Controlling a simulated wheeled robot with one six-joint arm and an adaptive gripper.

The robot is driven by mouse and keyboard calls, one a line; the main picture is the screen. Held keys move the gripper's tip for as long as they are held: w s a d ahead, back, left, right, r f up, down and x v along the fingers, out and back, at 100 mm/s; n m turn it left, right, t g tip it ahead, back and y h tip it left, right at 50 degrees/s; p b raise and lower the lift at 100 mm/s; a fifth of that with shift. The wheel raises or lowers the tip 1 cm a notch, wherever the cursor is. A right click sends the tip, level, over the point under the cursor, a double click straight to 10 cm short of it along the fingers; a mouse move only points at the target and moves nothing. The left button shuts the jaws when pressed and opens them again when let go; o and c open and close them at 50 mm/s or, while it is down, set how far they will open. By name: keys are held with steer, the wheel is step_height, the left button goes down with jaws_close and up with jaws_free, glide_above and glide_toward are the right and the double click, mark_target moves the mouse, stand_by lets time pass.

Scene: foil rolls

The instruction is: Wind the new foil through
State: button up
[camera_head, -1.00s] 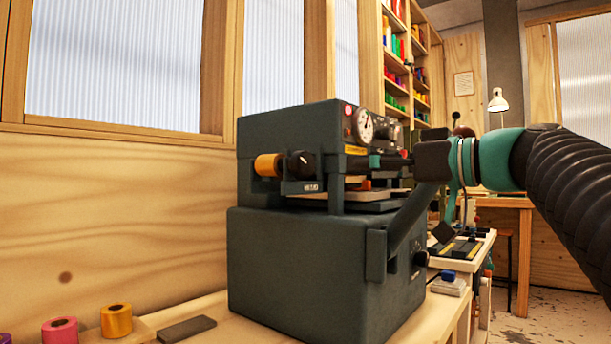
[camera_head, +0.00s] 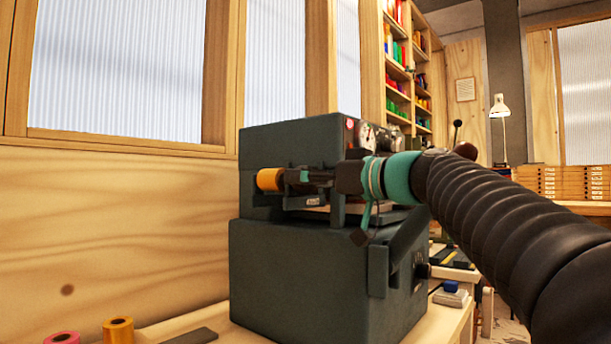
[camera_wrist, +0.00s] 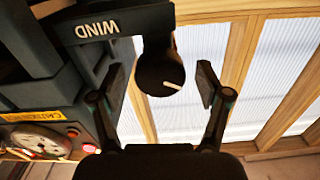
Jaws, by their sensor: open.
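The dark foil machine (camera_head: 300,265) stands on the bench. An orange-gold foil roll (camera_head: 269,179) sits on its left side. My gripper (camera_head: 306,177) reaches in from the right beside that roll, at the machine's front. In the wrist view a black knob (camera_wrist: 160,72) with a white pointer line lies between the fingertips of my open gripper (camera_wrist: 160,82), with visible gaps on both sides. A bracket lettered WIND (camera_wrist: 98,27) is next to the knob. The knob is hidden behind my gripper in the head view.
A gauge (camera_head: 367,135) sits on the machine's upper front, and it also shows in the wrist view (camera_wrist: 38,142). Loose pink (camera_head: 62,338) and gold (camera_head: 118,329) rolls and a dark flat piece (camera_head: 190,337) lie at the lower left. A wooden wall and windows stand behind.

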steer(key=shift+w+a, duration=0.3)
steer(key=shift+a, duration=0.15)
steer(key=c, duration=1.2)
steer(key=shift+m, duration=0.3)
